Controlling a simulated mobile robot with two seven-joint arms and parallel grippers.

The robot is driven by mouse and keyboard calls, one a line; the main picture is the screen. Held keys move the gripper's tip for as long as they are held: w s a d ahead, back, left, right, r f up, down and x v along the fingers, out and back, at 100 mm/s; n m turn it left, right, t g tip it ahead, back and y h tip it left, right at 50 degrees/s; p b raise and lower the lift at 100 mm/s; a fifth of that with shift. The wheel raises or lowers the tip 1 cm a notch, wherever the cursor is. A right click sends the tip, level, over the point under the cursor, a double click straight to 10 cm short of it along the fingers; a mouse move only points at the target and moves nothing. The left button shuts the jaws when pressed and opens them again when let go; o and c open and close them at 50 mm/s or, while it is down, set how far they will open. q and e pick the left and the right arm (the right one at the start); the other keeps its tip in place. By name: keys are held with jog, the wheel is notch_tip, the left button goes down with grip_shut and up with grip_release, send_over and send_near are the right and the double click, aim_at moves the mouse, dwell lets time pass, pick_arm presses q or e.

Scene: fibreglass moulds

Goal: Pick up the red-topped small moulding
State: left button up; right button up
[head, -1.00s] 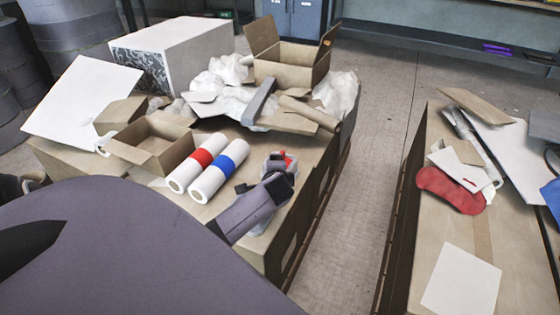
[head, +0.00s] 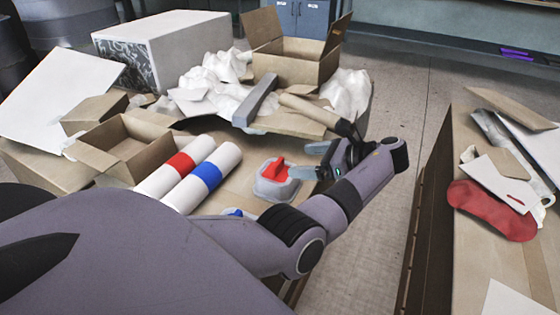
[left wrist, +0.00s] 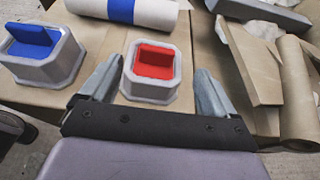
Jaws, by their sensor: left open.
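The red-topped small moulding (head: 276,180) is a grey block with a red raised top, standing on the cardboard-covered table. In the left wrist view it (left wrist: 152,72) lies between and slightly beyond the two fingers. My left gripper (head: 312,160) is open and empty, just right of the moulding in the head view; it also shows in the left wrist view (left wrist: 155,88). A similar blue-topped moulding (left wrist: 42,52) stands left of it in the wrist view; in the head view only a bit of its blue top (head: 236,212) shows past my arm. My right gripper is not seen.
Two white rolls, one with a red band (head: 167,174) and one with a blue band (head: 203,176), lie left of the moulding. A grey bar (head: 256,100), a cardboard tube (head: 312,108) and an open box (head: 292,62) lie behind. A second table (head: 490,270) stands at right.

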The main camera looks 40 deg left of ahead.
aim_at(280, 164)
pick_arm(q)
jog(key=b+x, duration=0.1)
jog(key=x, duration=0.2)
jog(key=b+x, duration=0.1)
jog(key=x, duration=0.2)
jog(key=shift+s+d+f, duration=0.15)
jog(key=shift+d+f, duration=0.05)
jog(key=shift+f, duration=0.1)
jog(key=shift+s+a+f, duration=0.1)
jog(key=shift+a, duration=0.25)
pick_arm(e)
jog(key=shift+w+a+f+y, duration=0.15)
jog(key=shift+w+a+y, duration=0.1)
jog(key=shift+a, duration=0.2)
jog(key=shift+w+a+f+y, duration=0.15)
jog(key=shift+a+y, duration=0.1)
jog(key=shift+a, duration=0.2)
